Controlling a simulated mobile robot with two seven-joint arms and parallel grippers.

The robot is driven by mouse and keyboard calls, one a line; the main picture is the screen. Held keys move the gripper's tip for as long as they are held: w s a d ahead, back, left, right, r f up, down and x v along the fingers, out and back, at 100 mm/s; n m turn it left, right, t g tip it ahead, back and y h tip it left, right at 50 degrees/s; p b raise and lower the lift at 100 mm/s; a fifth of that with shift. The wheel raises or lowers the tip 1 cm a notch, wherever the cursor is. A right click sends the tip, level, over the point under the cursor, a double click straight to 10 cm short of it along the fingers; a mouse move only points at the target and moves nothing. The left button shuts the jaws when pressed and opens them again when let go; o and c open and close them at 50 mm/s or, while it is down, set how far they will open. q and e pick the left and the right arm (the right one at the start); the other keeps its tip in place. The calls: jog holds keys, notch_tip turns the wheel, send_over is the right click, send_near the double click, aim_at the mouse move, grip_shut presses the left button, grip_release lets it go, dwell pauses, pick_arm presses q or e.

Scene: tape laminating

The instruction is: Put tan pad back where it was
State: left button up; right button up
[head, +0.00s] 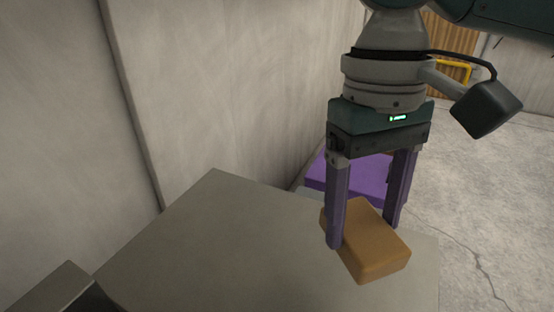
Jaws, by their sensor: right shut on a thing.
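The tan pad (372,248) is a small orange-tan block with rounded edges. It is at the right part of the grey table top (235,235), in the head view. My right gripper (365,225) points down and is shut on the tan pad, with one finger at its near left side and the other behind it at the right. I cannot tell whether the pad touches the table or is held just above it. My left gripper is not in view.
A purple flat-topped object (362,178) stands behind the table, partly hidden by my right gripper. A pale wall (220,85) rises close behind the table. Open concrete floor (490,190) lies to the right. The table's middle is clear.

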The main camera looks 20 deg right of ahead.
notch_tip(320, 180, down, 9)
jog(key=shift+r+b, duration=0.1)
jog(key=shift+b, duration=0.9)
jog(key=o, duration=1.1)
jog(key=shift+o, duration=0.2)
jog(key=shift+w+r, duration=0.1)
jog(key=shift+r, duration=0.1)
